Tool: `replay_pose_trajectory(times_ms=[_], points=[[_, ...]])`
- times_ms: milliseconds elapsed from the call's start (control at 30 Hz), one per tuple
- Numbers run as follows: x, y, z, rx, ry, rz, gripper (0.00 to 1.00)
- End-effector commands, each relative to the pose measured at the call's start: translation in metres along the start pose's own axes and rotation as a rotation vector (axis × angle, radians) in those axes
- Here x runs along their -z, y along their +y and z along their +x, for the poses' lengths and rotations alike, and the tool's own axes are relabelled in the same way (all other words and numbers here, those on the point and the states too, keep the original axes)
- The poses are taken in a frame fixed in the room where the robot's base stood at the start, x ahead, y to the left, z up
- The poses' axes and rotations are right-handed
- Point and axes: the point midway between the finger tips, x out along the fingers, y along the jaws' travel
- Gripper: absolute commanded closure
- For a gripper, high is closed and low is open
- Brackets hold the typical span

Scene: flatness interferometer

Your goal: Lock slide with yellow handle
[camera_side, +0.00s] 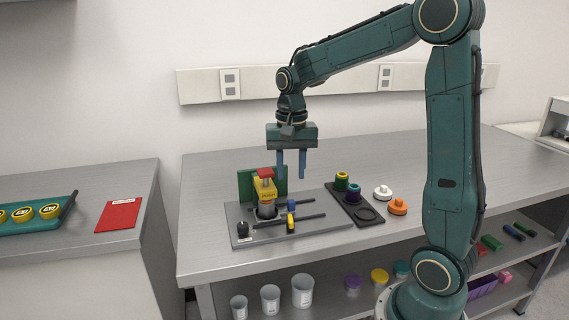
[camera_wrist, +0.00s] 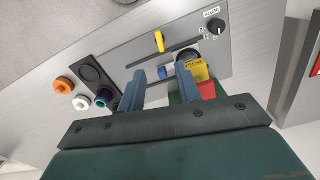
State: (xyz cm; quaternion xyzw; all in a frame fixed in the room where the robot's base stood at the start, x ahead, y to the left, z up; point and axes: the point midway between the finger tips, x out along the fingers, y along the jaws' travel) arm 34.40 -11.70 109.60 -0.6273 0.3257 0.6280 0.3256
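The yellow handle (camera_side: 291,222) stands upright on the front dark rail of the grey base plate (camera_side: 240,212). It also shows in the wrist view (camera_wrist: 159,41), beyond my fingertips and apart from them. The fingers also show in the wrist view (camera_wrist: 160,72). Whether the slide is locked cannot be told.
A yellow block with a red top (camera_side: 264,185) stands left of the handles before a green plate (camera_side: 246,184). A black knob (camera_side: 242,229) is at the plate's front left. A dark holder (camera_side: 368,214) with capped pieces is to the right, beside white (camera_side: 383,192) and orange (camera_side: 397,206) pieces.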

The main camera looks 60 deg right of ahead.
Motion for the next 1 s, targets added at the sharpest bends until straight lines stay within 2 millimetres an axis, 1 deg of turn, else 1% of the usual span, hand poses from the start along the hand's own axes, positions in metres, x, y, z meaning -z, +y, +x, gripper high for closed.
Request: replay_pose_trajectory(times_ms=[267, 700, 900, 1000], points=[[-0.001, 0.001, 0.033, -0.003, -0.004, -0.001, 0.66], [0.0, 0.001, 0.099, -0.003, -0.002, -0.002, 0.66], [0.0, 0.0, 0.12, -0.002, -0.001, -0.002, 0.66], [0.0, 0.0, 0.126, -0.001, 0.0, -0.002, 0.66]])
